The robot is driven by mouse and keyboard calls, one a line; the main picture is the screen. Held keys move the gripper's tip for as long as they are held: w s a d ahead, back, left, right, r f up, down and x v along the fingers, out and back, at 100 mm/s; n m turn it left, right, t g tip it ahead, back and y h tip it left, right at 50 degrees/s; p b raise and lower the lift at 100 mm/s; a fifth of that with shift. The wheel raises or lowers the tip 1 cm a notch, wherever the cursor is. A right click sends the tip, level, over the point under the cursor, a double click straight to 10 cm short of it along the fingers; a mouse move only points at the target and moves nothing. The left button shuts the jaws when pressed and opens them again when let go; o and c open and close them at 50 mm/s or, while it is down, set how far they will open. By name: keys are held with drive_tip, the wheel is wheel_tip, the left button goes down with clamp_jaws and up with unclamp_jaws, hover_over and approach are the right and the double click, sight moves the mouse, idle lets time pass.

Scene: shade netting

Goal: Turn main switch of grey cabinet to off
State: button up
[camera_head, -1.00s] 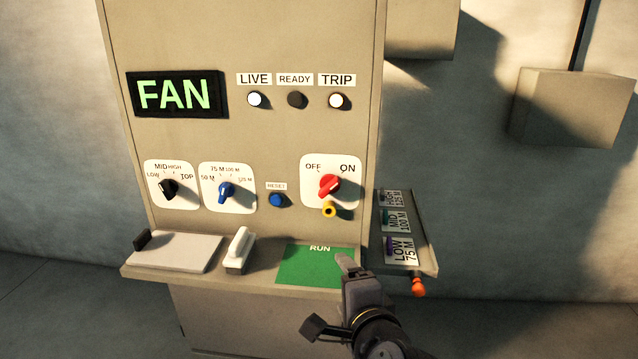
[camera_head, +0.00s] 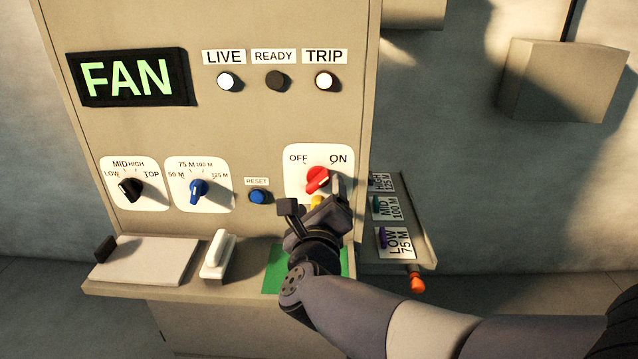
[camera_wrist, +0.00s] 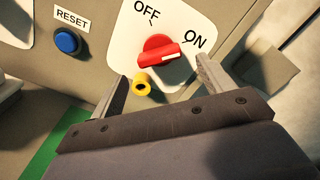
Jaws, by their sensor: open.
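The grey cabinet (camera_head: 230,125) fills the left and middle of the head view. Its red main switch (camera_head: 317,179) sits on a white plate marked OFF and ON, and its white mark points toward ON. The switch also shows in the wrist view (camera_wrist: 158,48). A yellow round piece (camera_wrist: 142,83) sits just below it. My gripper (camera_head: 314,193) is open in front of the plate. In the wrist view its fingers (camera_wrist: 160,72) stand apart, one left of the yellow piece and one right of the switch, with nothing held between them.
A blue reset button (camera_head: 259,197) and two selector knobs, blue (camera_head: 198,190) and black (camera_head: 130,189), are left of the switch. A ledge with a white handle (camera_head: 216,254) juts out below. A side shelf (camera_head: 420,235) with labelled tags is at the right.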

sight(319, 187)
drive_tip(key=shift+w+p, duration=0.35)
drive_tip(key=shift+w, duration=2.15)
drive_tip(key=shift+c, duration=0.2)
drive_tip(key=c, duration=0.9)
drive_tip(key=shift+c, duration=0.2)
